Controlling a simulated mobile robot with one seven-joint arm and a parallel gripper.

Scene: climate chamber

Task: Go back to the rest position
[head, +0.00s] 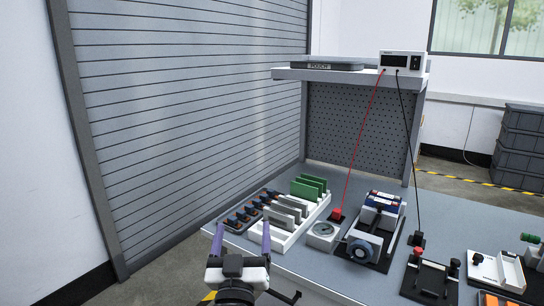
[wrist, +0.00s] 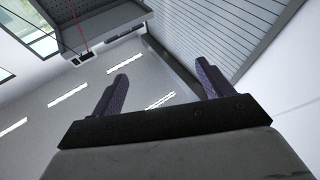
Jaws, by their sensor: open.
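My gripper (head: 242,243) is at the front left edge of the workbench in the head view, with its two purple fingers pointing up and spread apart. Nothing is between the fingers. In the wrist view the gripper (wrist: 164,82) is also open and empty, and that view looks up past the fingers at the ceiling and the shutter wall. The fingers appear apart from the things on the bench.
A shelf (head: 345,76) holds a white meter (head: 401,61). A slatted shutter (head: 190,110) stands left.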

